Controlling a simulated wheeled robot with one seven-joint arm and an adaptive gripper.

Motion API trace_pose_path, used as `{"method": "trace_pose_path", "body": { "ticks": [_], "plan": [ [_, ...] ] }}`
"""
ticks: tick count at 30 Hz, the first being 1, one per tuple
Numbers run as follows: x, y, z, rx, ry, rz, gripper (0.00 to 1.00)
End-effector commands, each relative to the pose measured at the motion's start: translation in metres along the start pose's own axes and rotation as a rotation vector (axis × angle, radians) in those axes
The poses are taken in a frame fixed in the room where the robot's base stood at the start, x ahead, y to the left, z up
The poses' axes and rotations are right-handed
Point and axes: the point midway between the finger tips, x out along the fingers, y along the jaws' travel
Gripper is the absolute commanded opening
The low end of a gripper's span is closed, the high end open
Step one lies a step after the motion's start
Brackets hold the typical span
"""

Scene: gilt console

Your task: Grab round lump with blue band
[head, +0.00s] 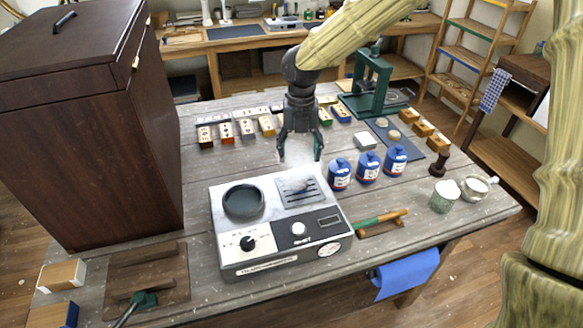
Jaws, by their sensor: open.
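Two small round beige lumps, one farther back (382,122) and one nearer (394,135), lie on a dark blue mat (416,149) at the right of the table. They are too small for me to make out a blue band on either. My gripper (300,158) is open and empty, pointing down over the middle of the table, behind the grey machine. It is well to the left of the lumps and apart from them.
Three blue jars (368,167) stand between the grey machine (280,232) and the mat. A white block (365,142) sits left of the mat. A green press (372,82) stands behind. A dark cabinet (90,150) fills the left.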

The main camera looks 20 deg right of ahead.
Motion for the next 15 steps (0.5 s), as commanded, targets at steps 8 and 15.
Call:
{"method": "trace_pose_path", "body": {
  "ticks": [8, 15],
  "plan": [
    [0.021, 0.003, 0.001, -0.021, 0.0, -0.007, 0.68],
    [0.048, 0.003, 0.002, -0.017, 0.0, -0.006, 0.68]
  ]
}}
